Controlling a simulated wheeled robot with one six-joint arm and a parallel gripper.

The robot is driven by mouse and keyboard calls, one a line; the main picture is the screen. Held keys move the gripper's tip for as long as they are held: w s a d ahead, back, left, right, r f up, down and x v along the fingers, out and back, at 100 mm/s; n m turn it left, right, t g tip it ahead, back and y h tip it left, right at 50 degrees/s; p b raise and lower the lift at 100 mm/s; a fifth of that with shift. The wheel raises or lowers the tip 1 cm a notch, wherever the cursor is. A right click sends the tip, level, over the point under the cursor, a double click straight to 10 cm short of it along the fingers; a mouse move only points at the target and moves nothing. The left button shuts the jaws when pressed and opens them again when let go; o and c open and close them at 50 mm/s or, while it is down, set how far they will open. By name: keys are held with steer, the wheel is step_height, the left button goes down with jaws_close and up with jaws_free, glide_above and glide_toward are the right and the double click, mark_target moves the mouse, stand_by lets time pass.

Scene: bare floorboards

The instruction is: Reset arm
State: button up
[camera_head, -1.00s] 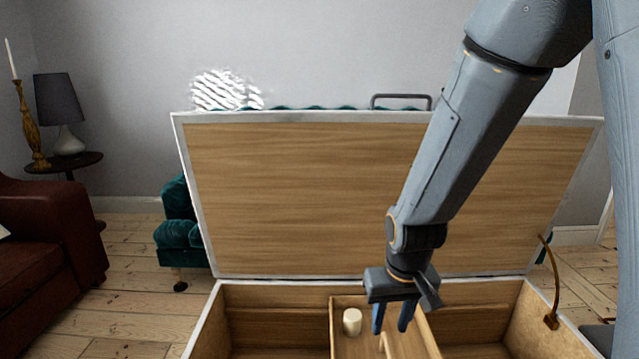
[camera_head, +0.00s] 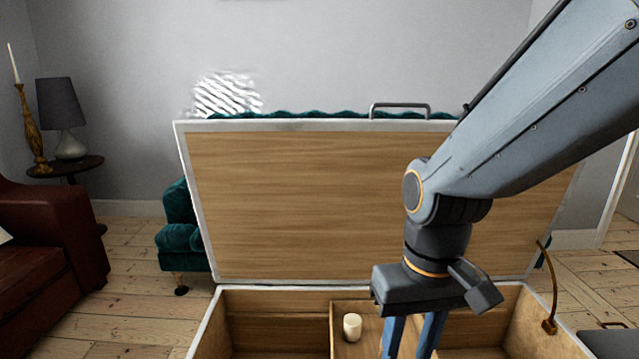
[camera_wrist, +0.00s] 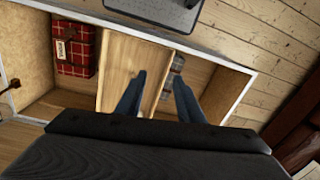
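My gripper (camera_head: 411,340) hangs over the open wooden chest (camera_head: 270,300), fingers pointing down. Its lower end is cut off by the bottom edge of the head view. In the wrist view my gripper (camera_wrist: 158,97) shows two blue fingers spread apart with nothing held between them. A wooden divider of the chest passes below the gap. A white cylinder (camera_head: 352,326) stands in the middle compartment, left of the fingers in the head view, apart from them.
The raised lid (camera_head: 300,200) stands behind the gripper. A red plaid box (camera_wrist: 76,50) lies in one compartment. A small greyish item (camera_wrist: 178,64) shows by one finger. A brown sofa (camera_head: 50,250) is at left, and floorboards (camera_head: 130,260) are clear beside the chest.

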steer(key=d+r+m+p, duration=0.1)
steer(key=d+r+p, duration=0.5)
steer(key=p, duration=0.5)
steer(key=shift+s+d+m+h, duration=0.2)
steer(key=shift+d+m+h, duration=0.1)
steer(key=shift+m, duration=0.1)
steer(key=shift+c, duration=0.3)
